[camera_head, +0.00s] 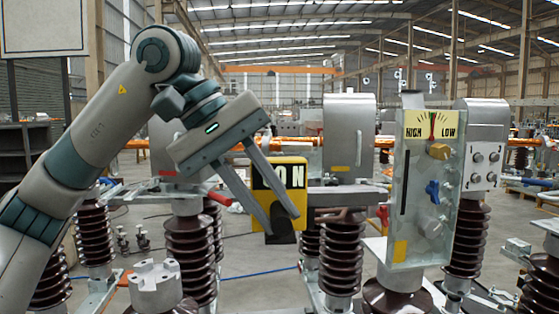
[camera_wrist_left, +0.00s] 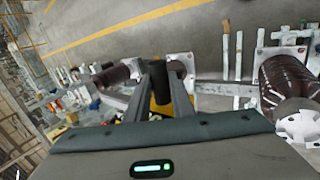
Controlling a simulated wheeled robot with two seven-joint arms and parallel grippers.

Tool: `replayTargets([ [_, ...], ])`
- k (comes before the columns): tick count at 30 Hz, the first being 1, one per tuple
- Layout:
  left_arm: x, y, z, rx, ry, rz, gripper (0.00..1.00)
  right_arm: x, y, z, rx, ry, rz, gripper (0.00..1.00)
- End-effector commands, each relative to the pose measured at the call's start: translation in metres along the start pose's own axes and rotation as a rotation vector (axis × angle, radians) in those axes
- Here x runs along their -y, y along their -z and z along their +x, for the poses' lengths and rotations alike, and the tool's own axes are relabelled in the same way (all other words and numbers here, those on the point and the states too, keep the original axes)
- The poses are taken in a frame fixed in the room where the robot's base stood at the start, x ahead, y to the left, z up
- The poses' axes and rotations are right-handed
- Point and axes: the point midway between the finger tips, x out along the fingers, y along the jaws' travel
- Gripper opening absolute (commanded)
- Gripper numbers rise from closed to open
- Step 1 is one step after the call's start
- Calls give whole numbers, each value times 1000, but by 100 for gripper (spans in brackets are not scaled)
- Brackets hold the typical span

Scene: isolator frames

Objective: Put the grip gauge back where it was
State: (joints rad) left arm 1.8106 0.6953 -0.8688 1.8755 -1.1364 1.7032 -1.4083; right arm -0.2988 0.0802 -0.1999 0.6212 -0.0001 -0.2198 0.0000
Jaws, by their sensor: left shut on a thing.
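The grip gauge (camera_head: 293,176), a yellow and black block with white lettering partly covered by a finger, is in the middle of the head view. My left gripper (camera_head: 282,222) reaches down from the upper left and is shut on it, its two long fingers angled across the block. The block appears held in the air, with posts and floor behind it. In the left wrist view, part of the yellow block (camera_wrist_left: 160,108) shows between the fingers (camera_wrist_left: 161,68); most of it is hidden. My right gripper is in neither view.
A clear upright panel (camera_head: 424,205) with a HIGH/LOW dial and knobs stands to the right. Ribbed brown insulators (camera_head: 341,247) stand around, with a grey metal cabinet (camera_head: 349,135) behind. A pale castellated fitting (camera_head: 155,286) stands at lower left. Open floor (camera_head: 250,262) shows between the posts.

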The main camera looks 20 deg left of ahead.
Motion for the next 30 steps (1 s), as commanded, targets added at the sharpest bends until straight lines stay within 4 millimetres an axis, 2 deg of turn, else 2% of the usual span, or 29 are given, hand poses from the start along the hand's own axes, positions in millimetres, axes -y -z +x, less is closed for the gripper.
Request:
replayTargets([
  [1, 15, -1, 15, 10, 1, 7, 0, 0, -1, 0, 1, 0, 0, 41],
  [9, 83, -10, 87, 42, 1, 54, 0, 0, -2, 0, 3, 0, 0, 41],
  [30, 244, -30, 256, 119, 1, 163, 0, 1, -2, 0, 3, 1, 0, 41],
])
